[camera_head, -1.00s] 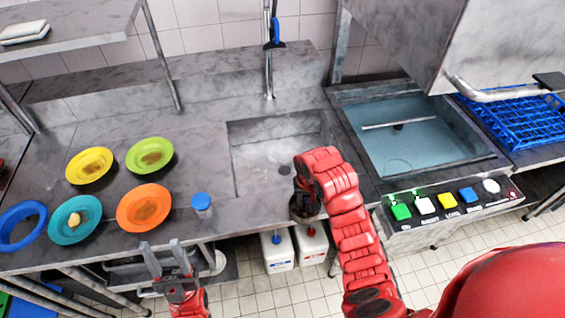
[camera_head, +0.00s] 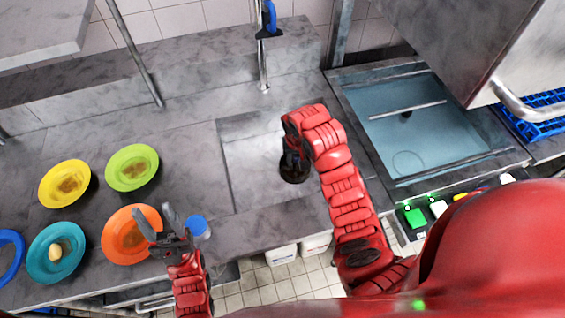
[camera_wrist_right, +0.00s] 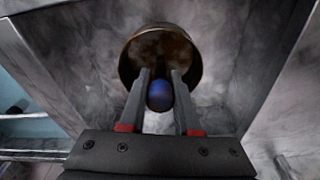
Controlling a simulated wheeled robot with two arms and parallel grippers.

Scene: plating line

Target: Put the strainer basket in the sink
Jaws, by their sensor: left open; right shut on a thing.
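The strainer basket (camera_head: 294,170) is a dark brownish metal bowl. In the right wrist view it is a round rusty-rimmed bowl (camera_wrist_right: 185,52) with a blue knob (camera_wrist_right: 159,96) in front of it. My right gripper (camera_wrist_right: 160,85) has its two fingers on either side of the knob, shut on it. In the head view my right gripper (camera_head: 293,150) holds the basket over the right part of the sink (camera_head: 245,165), a grey recessed basin. Whether the basket touches the sink floor I cannot tell. My left gripper (camera_head: 160,224) is open and empty, beside the orange plate.
A blue-lidded jar (camera_head: 197,226) stands just right of my left gripper. Soiled yellow (camera_head: 64,183), green (camera_head: 132,167), teal (camera_head: 56,252) and orange plates (camera_head: 131,234) lie on the left counter. A water-filled basin (camera_head: 412,130) is right of the sink. A faucet (camera_head: 263,60) rises behind.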

